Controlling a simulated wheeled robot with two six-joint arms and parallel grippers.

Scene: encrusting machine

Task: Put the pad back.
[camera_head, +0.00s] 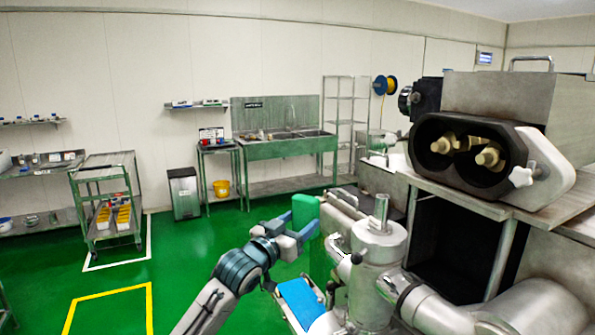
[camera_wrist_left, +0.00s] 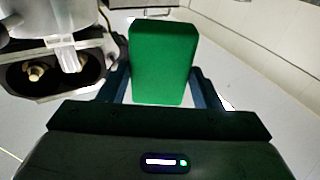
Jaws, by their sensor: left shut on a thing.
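The green pad (camera_head: 305,211) is a block with rounded corners. My left gripper (camera_head: 301,228) is shut on it and holds it upright in the air, beside the metal machine (camera_head: 378,245). In the left wrist view, the pad (camera_wrist_left: 162,62) stands between the two dark blue fingers of the left gripper (camera_wrist_left: 160,88). Its lower end is partly hidden by the gripper in the head view. My right gripper is not in view.
A blue belt-like surface (camera_head: 300,301) lies low in front of the machine. The dark twin-opening housing (camera_head: 467,155) stands at right. A trolley (camera_head: 106,205), bin (camera_head: 184,193) and sink bench (camera_head: 290,146) are farther back.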

